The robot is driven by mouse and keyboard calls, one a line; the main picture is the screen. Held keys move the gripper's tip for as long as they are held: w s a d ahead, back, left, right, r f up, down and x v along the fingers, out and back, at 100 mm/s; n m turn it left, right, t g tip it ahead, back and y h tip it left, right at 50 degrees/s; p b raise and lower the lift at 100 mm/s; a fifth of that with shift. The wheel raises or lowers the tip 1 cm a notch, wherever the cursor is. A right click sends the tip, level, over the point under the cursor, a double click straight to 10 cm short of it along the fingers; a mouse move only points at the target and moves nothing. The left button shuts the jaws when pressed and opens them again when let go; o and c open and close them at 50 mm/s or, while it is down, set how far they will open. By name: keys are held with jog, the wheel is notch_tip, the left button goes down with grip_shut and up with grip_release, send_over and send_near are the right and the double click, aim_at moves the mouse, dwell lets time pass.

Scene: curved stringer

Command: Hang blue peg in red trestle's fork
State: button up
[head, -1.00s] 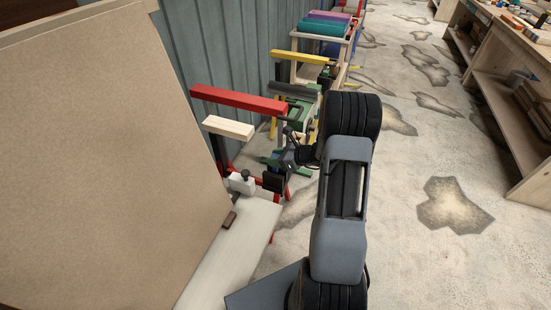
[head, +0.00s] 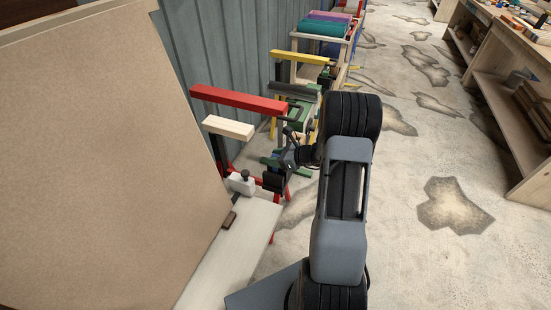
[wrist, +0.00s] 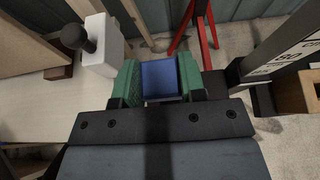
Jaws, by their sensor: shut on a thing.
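In the wrist view my gripper (wrist: 160,78) is shut on the blue peg (wrist: 160,88), which sits between its two green finger pads. The head view shows my gripper (head: 275,179) low at the front of the red trestle, to the right of a white block. The red trestle has a long red top beam (head: 238,100) and red legs; some legs show in the wrist view (wrist: 207,28) beyond the peg. I cannot make out its fork clearly. The peg is not clearly visible in the head view.
A white block with a black knob (head: 241,183) stands on a pale board (head: 225,255) close left of my gripper. A pale wood bar (head: 228,127) is below the red beam. A large tan panel (head: 105,160) fills the left. Other trestles stand behind; floor at right is clear.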

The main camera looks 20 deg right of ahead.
jog(key=shift+f+b, duration=0.3)
jog(key=shift+f, duration=0.05)
